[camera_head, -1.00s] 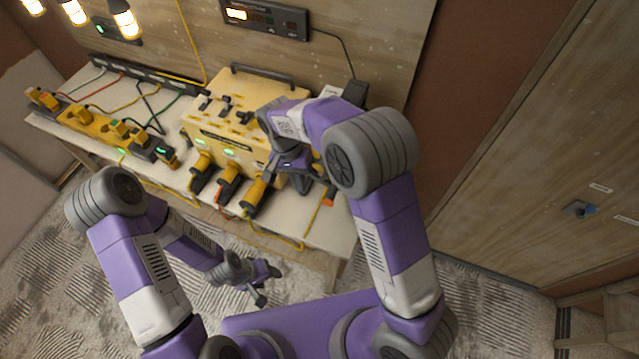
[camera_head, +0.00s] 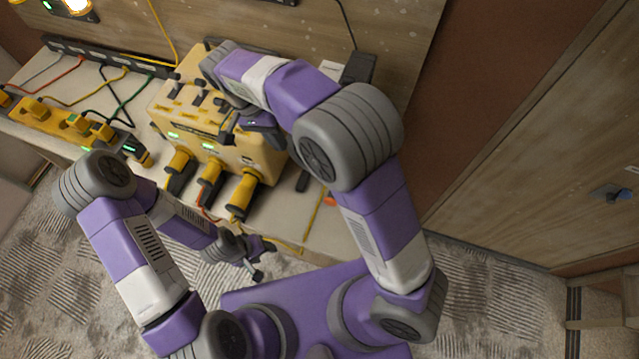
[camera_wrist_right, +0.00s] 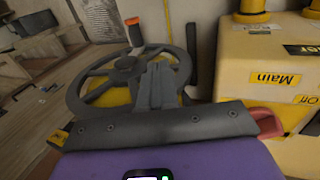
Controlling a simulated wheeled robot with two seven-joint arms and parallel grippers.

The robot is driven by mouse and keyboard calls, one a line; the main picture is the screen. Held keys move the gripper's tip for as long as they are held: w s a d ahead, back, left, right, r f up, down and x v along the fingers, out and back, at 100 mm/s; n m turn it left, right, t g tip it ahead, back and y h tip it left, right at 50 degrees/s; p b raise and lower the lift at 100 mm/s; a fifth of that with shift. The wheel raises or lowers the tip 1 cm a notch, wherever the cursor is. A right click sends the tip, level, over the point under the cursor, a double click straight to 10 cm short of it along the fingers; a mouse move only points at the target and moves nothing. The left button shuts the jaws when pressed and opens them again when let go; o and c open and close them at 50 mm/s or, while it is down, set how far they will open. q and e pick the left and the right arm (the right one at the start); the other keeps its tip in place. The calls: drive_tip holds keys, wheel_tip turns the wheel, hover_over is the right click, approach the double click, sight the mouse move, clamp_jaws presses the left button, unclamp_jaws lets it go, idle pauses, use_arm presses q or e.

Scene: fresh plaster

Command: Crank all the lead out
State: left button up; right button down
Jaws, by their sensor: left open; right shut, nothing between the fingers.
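A dark spoked wheel (camera_wrist_right: 78,92) with an orange-tipped handle (camera_wrist_right: 127,38) stands beside the yellow box (camera_wrist_right: 268,62) in the right wrist view. My right gripper (camera_wrist_right: 157,86) is shut and empty, its fingers in front of the wheel; contact cannot be told. In the head view this gripper (camera_head: 268,132) is over the right side of the yellow box (camera_head: 200,105), largely hidden by my right arm, which also covers the wheel. My left gripper (camera_head: 262,259) is open and empty, low in front of the bench. No lead can be clearly made out on the wheel.
Several yellow plugs (camera_head: 245,192) stick out of the box's front, close to the bench edge. A yellow power strip (camera_head: 65,125) with coloured cables lies at left on the pale bench (camera_head: 285,215). A wooden wall stands behind the bench.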

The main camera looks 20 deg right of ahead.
drive_tip(key=s+d+x, duration=0.1)
drive_tip(key=x, duration=0.8)
drive_tip(key=s+d+r+x, duration=0.1)
drive_tip(key=x, duration=0.9)
drive_tip(key=shift+d, duration=0.45)
drive_tip(key=shift+s+d+g+h, duration=0.2)
drive_tip(key=shift+d+g+h, duration=0.1)
drive_tip(key=shift+h, duration=0.2)
